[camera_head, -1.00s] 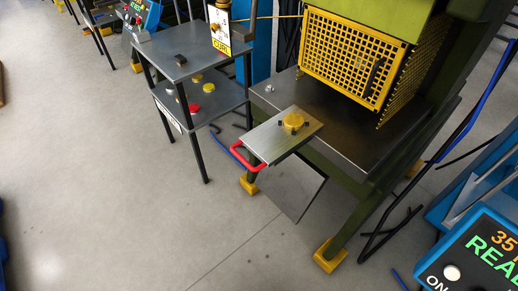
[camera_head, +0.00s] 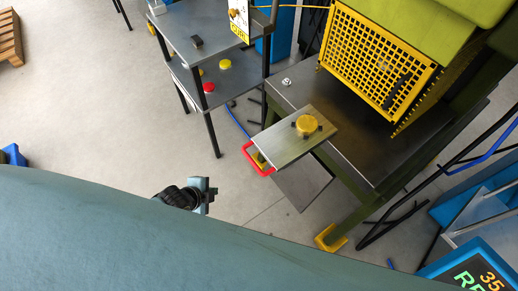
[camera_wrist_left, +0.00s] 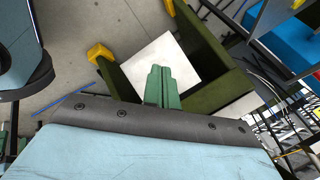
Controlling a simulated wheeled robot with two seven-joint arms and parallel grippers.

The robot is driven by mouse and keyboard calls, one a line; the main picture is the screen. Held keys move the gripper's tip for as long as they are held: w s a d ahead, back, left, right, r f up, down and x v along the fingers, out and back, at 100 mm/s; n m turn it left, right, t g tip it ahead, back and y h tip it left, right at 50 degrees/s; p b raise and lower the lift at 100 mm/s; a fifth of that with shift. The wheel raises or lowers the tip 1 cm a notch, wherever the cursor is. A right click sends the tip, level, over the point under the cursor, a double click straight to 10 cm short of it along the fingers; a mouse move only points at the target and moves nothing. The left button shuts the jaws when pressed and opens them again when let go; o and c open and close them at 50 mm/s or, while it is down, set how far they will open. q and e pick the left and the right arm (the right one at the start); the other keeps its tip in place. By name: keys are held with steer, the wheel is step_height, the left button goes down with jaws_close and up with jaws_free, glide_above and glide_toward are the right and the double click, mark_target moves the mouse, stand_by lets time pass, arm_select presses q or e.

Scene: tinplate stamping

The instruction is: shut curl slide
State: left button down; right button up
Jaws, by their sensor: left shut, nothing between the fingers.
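The curl slide (camera_head: 285,145) is a flat metal plate with a red handle (camera_head: 259,158) at its front end and a yellow round piece (camera_head: 307,125) on top. It sticks out from the bed of the green press, under the yellow mesh guard. My left gripper (camera_head: 209,195) is in front of the slide, to the lower left of the handle and apart from it in the picture. Its green fingers (camera_wrist_left: 159,84) are shut and empty in the left wrist view. A pale plate (camera_wrist_left: 165,66) lies behind them; I cannot tell which plate it is. My right gripper is not in view.
A grey two-level table (camera_head: 215,45) with red and yellow pieces stands left of the press. The yellow mesh guard (camera_head: 365,52) is above the press bed (camera_head: 355,135). A sloping metal plate (camera_head: 302,182) hangs below the slide. Open floor (camera_head: 90,110) is at left.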

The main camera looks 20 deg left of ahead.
arm_select(q)
steer(key=w+d+r+m+h+p, duration=0.15)
steer(key=d+r+m, duration=0.3)
steer(key=r, duration=0.55)
steer(key=w+d+r+m+h+p, duration=0.1)
steer(key=d+r+m+h+p, duration=0.25)
steer(key=r, duration=0.65)
steer(key=w+d+f+m+y+b, duration=0.1)
steer(key=w+d+f+b, duration=0.1)
steer(key=w+d+f, duration=0.3)
steer(key=shift+w+f+m+t, duration=0.3)
steer(key=shift+w+f+t, duration=0.15)
steer(key=shift+f, duration=0.45)
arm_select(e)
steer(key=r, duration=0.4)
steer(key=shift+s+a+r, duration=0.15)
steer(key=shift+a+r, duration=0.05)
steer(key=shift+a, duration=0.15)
arm_select(q)
steer(key=shift+d, duration=0.15)
